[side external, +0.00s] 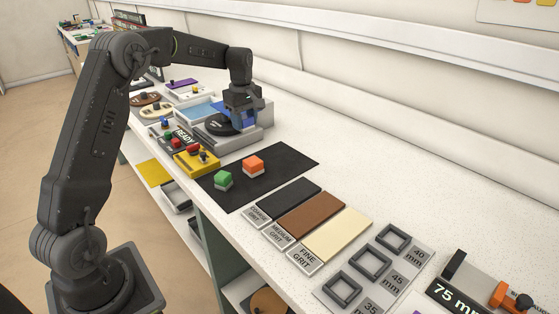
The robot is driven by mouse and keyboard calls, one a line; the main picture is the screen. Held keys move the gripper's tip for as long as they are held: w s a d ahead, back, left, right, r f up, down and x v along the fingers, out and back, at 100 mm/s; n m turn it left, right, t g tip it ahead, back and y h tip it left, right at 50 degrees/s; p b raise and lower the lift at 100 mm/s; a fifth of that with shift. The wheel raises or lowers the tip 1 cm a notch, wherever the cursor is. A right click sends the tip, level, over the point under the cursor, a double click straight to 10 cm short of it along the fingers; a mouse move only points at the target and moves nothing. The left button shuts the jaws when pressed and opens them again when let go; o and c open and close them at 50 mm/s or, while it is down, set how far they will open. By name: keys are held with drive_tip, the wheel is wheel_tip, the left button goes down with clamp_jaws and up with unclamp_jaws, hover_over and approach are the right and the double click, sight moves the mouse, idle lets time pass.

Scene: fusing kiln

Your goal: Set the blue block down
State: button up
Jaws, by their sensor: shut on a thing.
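My gripper (243,118) points down over the grey machine (254,137) with a black round plate (219,125). It is shut on the blue block (249,120), which is small here and partly hidden by the fingers. The block is at the right side of the black plate. I cannot tell whether it touches the surface under it.
A green block (223,180) and an orange block (253,165) stand on a black mat (290,161). A yellow control box (188,163) and a READY sign (184,135) are nearby. Grit strips (310,213) and square frames (371,263) lie toward the front right.

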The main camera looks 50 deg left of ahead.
drive_tip(key=shift+a+r, duration=0.15)
drive_tip(key=shift+a, duration=0.75)
hover_over(279, 160)
wheel_tip(279, 160, down, 7)
drive_tip(key=shift+r, duration=0.1)
drive_tip(key=shift+f, duration=2.05)
drive_tip(key=shift+f, duration=0.2)
drive_tip(key=o, duration=0.9)
drive_tip(key=shift+c, duration=0.2)
